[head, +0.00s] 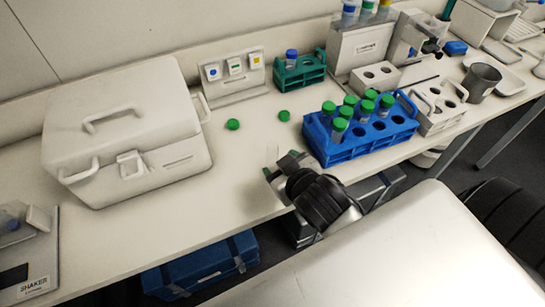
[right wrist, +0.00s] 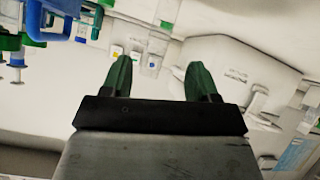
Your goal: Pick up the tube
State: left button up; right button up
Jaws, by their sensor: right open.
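Several clear tubes with green caps (head: 339,124) stand upright in a blue rack (head: 345,153) at the middle right of the head view. One blue-capped tube (head: 291,57) stands in a teal rack (head: 313,76) behind. Which tube is meant, I cannot tell. My right gripper (head: 278,161) is left of the blue rack, near the bench's front edge, apart from the rack. In the right wrist view the right gripper (right wrist: 160,78) has its two green fingers spread and no tube is seen between them. Part of the blue rack (right wrist: 50,22) shows there at upper left. My left gripper is not in view.
A large white lidded box (head: 125,130) stands at left. Two loose green caps (head: 233,124) lie on the bench (head: 228,165). A label stand (head: 233,76) is behind them. A white rack (head: 440,108) and grey cup (head: 482,82) stand right. The bench between box and blue rack is mostly clear.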

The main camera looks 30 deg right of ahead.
jog(key=w+a+r+n+t+y, duration=0.3)
jog(key=r+t+y, duration=0.15)
jog(key=r, duration=0.35)
jog(key=w+a+r+n+t+y, duration=0.3)
jog(key=w+a+r+n+t, duration=0.15)
jog(key=r, duration=0.45)
jog(key=s+a+r+n+g+y, duration=0.3)
jog(key=a+r+n+g+y, duration=0.15)
jog(key=n+y, duration=0.5)
jog(key=s+a+n+g+y, duration=0.4)
jog(key=a+n+g+y, duration=0.15)
jog(key=n+g, duration=0.5)
jog(key=n+g+h, duration=0.6)
jog(key=h, duration=1.6)
send_over(273, 144)
jog(key=f, duration=1.1)
jog(key=shift+s+a+f, duration=0.15)
jog(key=shift+a+f, duration=0.05)
jog(key=shift+d+f+m, duration=0.2)
jog(key=shift+m, duration=0.05)
notch_tip(273, 144, down, 5)
jog(key=shift+r+p, duration=0.2)
jog(key=shift+p, duration=0.35)
jog(key=shift+f+p, duration=0.4)
jog(key=shift+f, duration=0.2)
jog(key=f, duration=0.1)
jog(key=f+p, duration=0.1)
jog(key=f, duration=0.1)
jog(key=shift+w+f, duration=0.2)
jog(key=shift+f, duration=0.55)
